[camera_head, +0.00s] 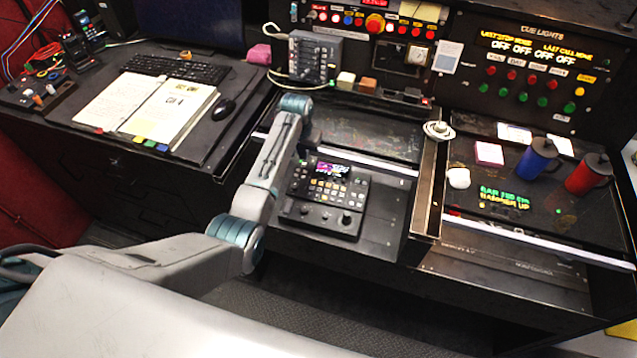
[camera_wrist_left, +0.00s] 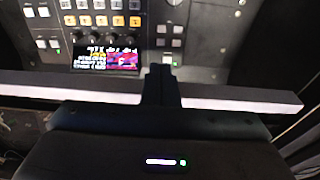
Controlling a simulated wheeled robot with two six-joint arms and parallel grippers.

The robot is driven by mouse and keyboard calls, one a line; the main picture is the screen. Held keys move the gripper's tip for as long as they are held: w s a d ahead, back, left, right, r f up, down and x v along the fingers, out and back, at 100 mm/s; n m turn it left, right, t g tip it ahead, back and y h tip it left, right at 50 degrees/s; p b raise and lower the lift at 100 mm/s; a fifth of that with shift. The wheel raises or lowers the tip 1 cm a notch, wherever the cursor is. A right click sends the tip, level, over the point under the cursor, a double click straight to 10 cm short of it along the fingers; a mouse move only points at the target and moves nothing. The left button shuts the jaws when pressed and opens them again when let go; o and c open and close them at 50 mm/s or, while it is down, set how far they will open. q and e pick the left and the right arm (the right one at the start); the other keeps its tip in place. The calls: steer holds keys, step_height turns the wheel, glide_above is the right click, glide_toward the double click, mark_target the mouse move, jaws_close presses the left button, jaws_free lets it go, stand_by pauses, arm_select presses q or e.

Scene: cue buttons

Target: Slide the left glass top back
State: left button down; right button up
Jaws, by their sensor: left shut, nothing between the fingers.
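The left glass top (camera_head: 365,132) is a dark, glossy panel on the desk, left of the wooden divider. A pale strip (camera_head: 387,166) runs along its front edge. The strip also crosses the left wrist view (camera_wrist_left: 235,104). My left gripper (camera_head: 303,150) points down near the strip's left part, partly hidden by its own arm. In the left wrist view, its dark fingers (camera_wrist_left: 162,75) are shut and empty and overlap the strip. I cannot tell whether they touch it. My right gripper is not in view.
A control panel with a small screen (camera_head: 325,190) lies in the open bay in front of the strip. A wooden divider (camera_head: 429,190) stands to the right. Blue (camera_head: 537,160) and red (camera_head: 588,175) mugs stand on the right section. An open binder (camera_head: 170,107) lies at left.

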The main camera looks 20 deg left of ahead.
arm_select(q)
steer(key=shift+w+d+f+b, duration=0.1)
steer(key=shift+w+b, duration=1.35)
steer(key=shift+w, duration=0.5)
steer(key=shift+w+b, duration=0.4)
steer(key=shift+w, duration=0.3)
